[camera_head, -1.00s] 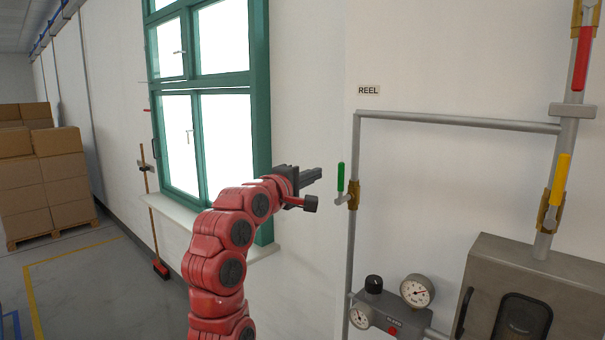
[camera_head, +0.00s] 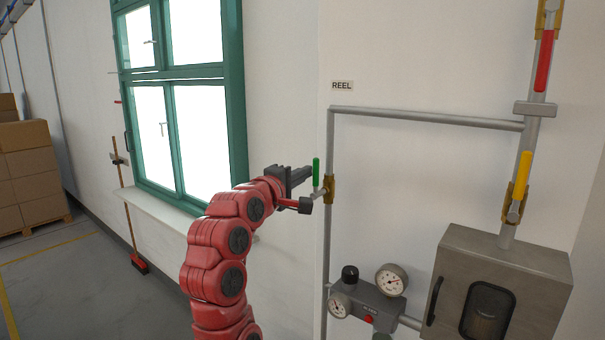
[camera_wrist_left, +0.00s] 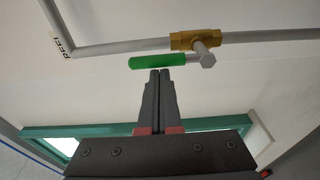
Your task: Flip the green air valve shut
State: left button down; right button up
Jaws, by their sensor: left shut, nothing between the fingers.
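The green air valve handle (camera_head: 316,172) stands upright, along the grey vertical pipe, on a brass valve body (camera_head: 329,189) below the REEL label. In the left wrist view the green handle (camera_wrist_left: 159,61) lies across the picture just beyond the fingertips, with the brass body (camera_wrist_left: 185,41) to its right. My left gripper (camera_head: 309,174) is shut and empty, its tips close to the left side of the handle. In the left wrist view the shut fingers (camera_wrist_left: 160,73) point at the handle; I cannot tell whether they touch it. My right gripper is out of view.
A red handle (camera_head: 543,60) and a yellow handle (camera_head: 525,175) sit on the right-hand pipe. Gauges (camera_head: 390,280) and a metal box (camera_head: 500,285) are below. A green-framed window (camera_head: 236,100) is on the left; a broom (camera_head: 127,215) leans by it.

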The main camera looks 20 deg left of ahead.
pick_arm(q)
jog(key=shift+d+m+b, duration=0.15)
jog(key=shift+m+b, duration=0.25)
jog(key=shift+b, duration=0.1)
jog(key=shift+s+d+m+b, duration=0.1)
jog(key=shift+d+m+b, duration=0.1)
jog(key=shift+m+b, duration=0.35)
jog(key=s+d+f+m+h+b, duration=0.1)
jog(key=d+f+m+b, duration=0.1)
jog(key=m+b, duration=0.6)
jog(key=s+d+f+m+t+h+b, duration=0.1)
jog(key=d+m+b, duration=0.3)
jog(key=m+b, duration=0.4)
jog(key=shift+s+f+m+h+b, duration=0.15)
jog(key=shift+f+m+h+b, duration=0.2)
jog(key=shift+b, duration=0.45)
jog(key=shift+d, duration=0.15)
